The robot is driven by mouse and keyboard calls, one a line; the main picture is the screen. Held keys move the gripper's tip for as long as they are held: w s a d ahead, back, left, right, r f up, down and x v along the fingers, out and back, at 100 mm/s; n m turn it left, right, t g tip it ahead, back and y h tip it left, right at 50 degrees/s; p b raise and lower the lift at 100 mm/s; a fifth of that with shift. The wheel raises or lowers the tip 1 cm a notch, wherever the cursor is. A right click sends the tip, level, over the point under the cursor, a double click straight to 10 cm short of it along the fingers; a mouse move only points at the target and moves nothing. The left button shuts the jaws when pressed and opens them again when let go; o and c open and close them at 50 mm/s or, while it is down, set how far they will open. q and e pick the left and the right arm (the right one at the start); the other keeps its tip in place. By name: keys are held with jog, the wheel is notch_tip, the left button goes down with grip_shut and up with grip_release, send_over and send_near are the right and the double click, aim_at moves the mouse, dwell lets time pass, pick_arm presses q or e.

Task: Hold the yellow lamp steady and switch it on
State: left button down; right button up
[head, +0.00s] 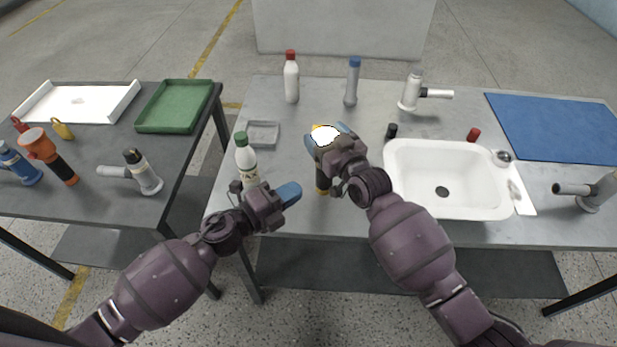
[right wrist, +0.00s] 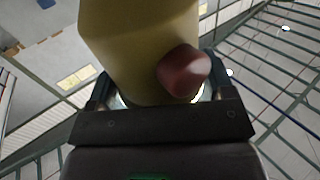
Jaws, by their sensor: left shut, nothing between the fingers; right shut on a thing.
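The yellow lamp (head: 324,134) stands upright near the front of the middle table. Its top face is bright white and looks lit. Its dark lower body shows below my right gripper (head: 328,141), which is shut on the lamp near its head, with a blue fingertip on either side. In the right wrist view the yellow lamp body (right wrist: 135,40) fills the space between the fingers, and a red button (right wrist: 184,72) sticks out of it. My left gripper (head: 290,193) is shut and empty, just left of the lamp's lower body and apart from it.
A green-capped white bottle (head: 246,164) stands close behind my left gripper. A grey tray (head: 263,134) lies behind it. A white sink (head: 408,206) is to the right of the lamp. An orange flashlight (head: 50,157) and a green tray (head: 174,106) are on the left table.

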pick_arm(q)
jog(key=shift+v, duration=2.15)
pick_arm(e)
jog(key=shift+d+f, duration=0.15)
jog(key=shift+f, duration=0.05)
jog(key=o, duration=1)
jog(key=shift+r, duration=0.15)
